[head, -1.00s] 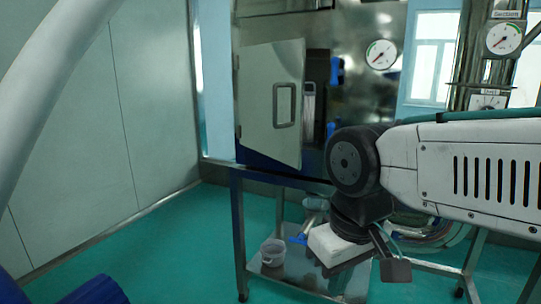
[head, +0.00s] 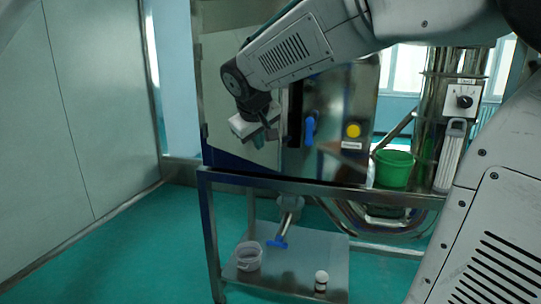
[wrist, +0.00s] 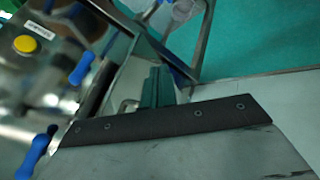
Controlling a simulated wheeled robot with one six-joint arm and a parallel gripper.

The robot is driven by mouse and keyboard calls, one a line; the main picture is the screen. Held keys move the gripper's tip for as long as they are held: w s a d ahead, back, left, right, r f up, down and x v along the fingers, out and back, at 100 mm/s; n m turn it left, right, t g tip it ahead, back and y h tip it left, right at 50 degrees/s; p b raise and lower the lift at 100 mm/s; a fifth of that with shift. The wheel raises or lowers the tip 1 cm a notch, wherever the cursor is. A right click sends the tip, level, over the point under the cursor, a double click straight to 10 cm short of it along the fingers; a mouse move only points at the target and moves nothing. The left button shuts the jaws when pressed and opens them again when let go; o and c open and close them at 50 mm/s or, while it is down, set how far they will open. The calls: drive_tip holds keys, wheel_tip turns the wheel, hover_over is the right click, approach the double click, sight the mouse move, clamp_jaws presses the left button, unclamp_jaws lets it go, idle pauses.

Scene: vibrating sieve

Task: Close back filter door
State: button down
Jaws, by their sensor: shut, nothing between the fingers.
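The grey metal filter door (head: 218,62) stands open at the left of the steel machine in the head view. My arm crosses in front of it and hides its upper right part and its handle. My gripper (head: 259,142) is shut and empty, low in front of the door panel. In the wrist view my gripper's dark green fingers (wrist: 155,86) show together beside a metal panel edge. I cannot tell whether they touch the door.
A steel-framed stand (head: 207,225) carries the machine. Its lower shelf holds a clear tub (head: 248,256) and a small white jar (head: 321,281). A green bucket (head: 394,168) stands at the right. A yellow button (head: 353,130) is on the machine. Green floor is free at the left.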

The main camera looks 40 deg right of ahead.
drive_tip(key=w+d+f, duration=0.1)
drive_tip(key=d+f, duration=0.1)
drive_tip(key=w+d+f, duration=0.2)
drive_tip(key=f, duration=0.1)
drive_tip(key=w+d+f, duration=0.2)
drive_tip(key=d, duration=0.1)
drive_tip(key=shift+w+f, duration=0.1)
drive_tip(key=shift+f, duration=0.3)
drive_tip(key=shift+w+d, duration=0.15)
drive_tip(key=shift+d, duration=0.45)
